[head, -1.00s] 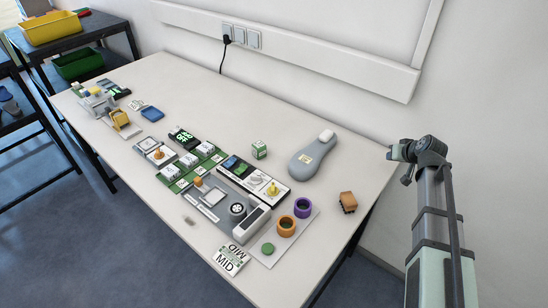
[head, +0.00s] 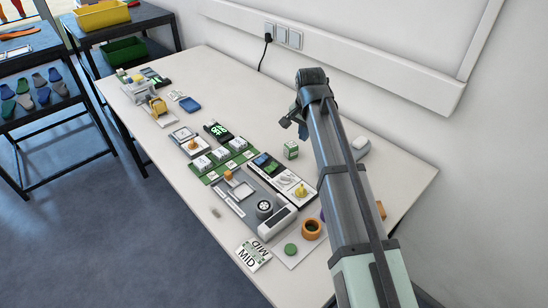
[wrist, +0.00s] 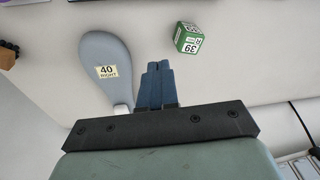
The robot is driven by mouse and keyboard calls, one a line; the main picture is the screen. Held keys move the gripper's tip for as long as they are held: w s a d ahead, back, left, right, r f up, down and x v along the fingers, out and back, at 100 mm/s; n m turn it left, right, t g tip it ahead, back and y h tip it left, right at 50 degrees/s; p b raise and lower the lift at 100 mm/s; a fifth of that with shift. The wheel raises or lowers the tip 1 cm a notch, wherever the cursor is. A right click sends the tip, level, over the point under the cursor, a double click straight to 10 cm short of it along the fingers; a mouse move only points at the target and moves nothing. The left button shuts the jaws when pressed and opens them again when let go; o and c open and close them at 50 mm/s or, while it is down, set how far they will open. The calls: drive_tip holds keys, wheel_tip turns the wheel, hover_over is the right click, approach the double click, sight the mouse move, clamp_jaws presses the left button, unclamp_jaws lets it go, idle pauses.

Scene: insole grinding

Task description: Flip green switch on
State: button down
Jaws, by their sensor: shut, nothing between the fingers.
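No part is clearly marked as the green switch. A black unit with a lit green face (head: 218,131) stands mid-table, and a similar dark unit with green (head: 155,77) is at the far left end. A green strip with white blocks (head: 229,158) lies in front of the first unit; fine details are too small to tell. My gripper (head: 286,122) is above the table, to the right of these units and apart from them. In the wrist view its blue fingers (wrist: 154,84) are shut and empty.
A green-and-white cube (head: 291,150) stands below my gripper. A grey insole labelled 40 RIGHT (wrist: 105,68) is beside the fingers in the wrist view. A grey panel with a dial (head: 250,205) and an orange ring (head: 311,229) are nearer. The back table strip (head: 235,85) is clear.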

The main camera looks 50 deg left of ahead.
drive_tip(key=m+h, duration=0.2)
approach(276, 164)
drive_tip(key=f, duration=0.4)
drive_tip(key=w+f, duration=0.1)
drive_tip(key=f, duration=0.1)
drive_tip(key=shift+f, duration=0.4)
idle(0.3)
drive_tip(key=shift+w+f, duration=0.4)
drive_tip(key=shift+f, duration=0.15)
drive_tip(key=shift+w+d+f, duration=0.1)
drive_tip(key=shift+w+f, duration=0.15)
drive_tip(key=shift+w, duration=0.1)
drive_tip(key=shift+s+r, duration=0.15)
drive_tip(key=shift+s, duration=0.55)
wheel_tip(276, 164, up, 15)
drive_tip(key=w, duration=0.3)
drive_tip(key=shift+t+y, duration=0.3)
